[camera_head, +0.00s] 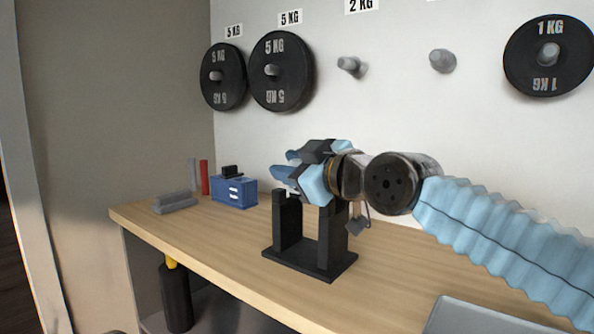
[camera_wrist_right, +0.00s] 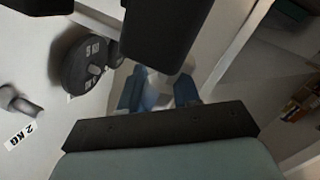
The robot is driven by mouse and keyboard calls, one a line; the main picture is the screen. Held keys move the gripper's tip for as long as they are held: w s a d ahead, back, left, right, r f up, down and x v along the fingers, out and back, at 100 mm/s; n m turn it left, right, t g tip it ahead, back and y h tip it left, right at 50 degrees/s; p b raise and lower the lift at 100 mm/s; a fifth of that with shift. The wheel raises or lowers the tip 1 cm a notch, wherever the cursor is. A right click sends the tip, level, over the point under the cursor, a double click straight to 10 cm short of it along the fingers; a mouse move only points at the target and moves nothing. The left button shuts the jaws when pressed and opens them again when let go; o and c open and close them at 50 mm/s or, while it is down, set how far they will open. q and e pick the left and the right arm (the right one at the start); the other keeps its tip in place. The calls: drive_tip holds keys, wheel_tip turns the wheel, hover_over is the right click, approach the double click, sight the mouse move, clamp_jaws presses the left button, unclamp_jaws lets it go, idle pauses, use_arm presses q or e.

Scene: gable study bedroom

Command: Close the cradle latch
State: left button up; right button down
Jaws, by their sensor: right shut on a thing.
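The black cradle (camera_head: 310,258) stands upright on the wooden desk, with a flat base and two posts. My right gripper (camera_head: 292,174), with blue fingers, is at the top of the posts and covers that part of the cradle. In the right wrist view the gripper (camera_wrist_right: 158,95) is shut on a pale grey thing (camera_wrist_right: 156,84), mostly hidden between the blue fingers. A small dark grey piece (camera_head: 358,225) hangs from thin links beside the right post; I cannot tell if it is the latch. My left gripper is not in view.
A blue box (camera_head: 233,192), a red cylinder (camera_head: 204,177) and a grey block (camera_head: 174,202) are at the desk's far left. Black weight plates (camera_head: 281,71) hang on the wall behind. A grey flat panel (camera_head: 488,316) lies at front right. The wooden desk (camera_head: 205,240) is clear left of the cradle.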

drive_tip(key=shift+f+n, duration=0.25)
drive_tip(key=shift+n, duration=0.05)
drive_tip(key=c, duration=0.8)
unclamp_jaws()
drive_tip(key=shift+s, duration=0.1)
drive_tip(key=b+v, duration=0.2)
drive_tip(key=v, duration=1.1)
drive_tip(key=shift+s+d+b, duration=0.2)
drive_tip(key=shift+s+b, duration=0.1)
drive_tip(key=shift+b, duration=0.1)
drive_tip(key=shift+s, duration=0.1)
